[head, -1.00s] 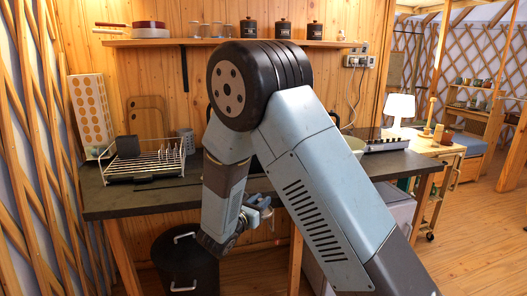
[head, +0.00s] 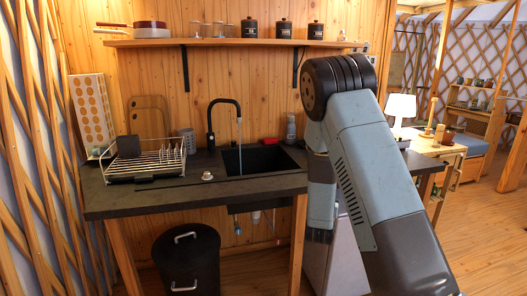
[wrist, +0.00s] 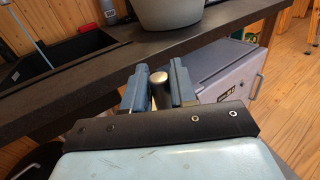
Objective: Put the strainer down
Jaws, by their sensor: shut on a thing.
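My gripper (wrist: 160,88) is shut on a silver, rounded piece (wrist: 159,82), which I take for part of the strainer. The rest of the held thing is hidden between the fingers and behind the dark wrist edge. In the wrist view the gripper is in front of the dark counter's (wrist: 105,62) edge, with a grey pot (wrist: 168,14) on the counter beyond it. In the head view my arm hangs at the right of the sink, and the fingers and held thing cannot be made out.
Water runs from the black tap (head: 211,118) into the dark sink (head: 262,160). A small pale item (head: 207,176) sits on the counter (head: 150,196) left of the sink. A dish rack (head: 150,162) stands further left. A black bin (head: 187,262) is below. A grey cabinet (wrist: 225,70) is close right.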

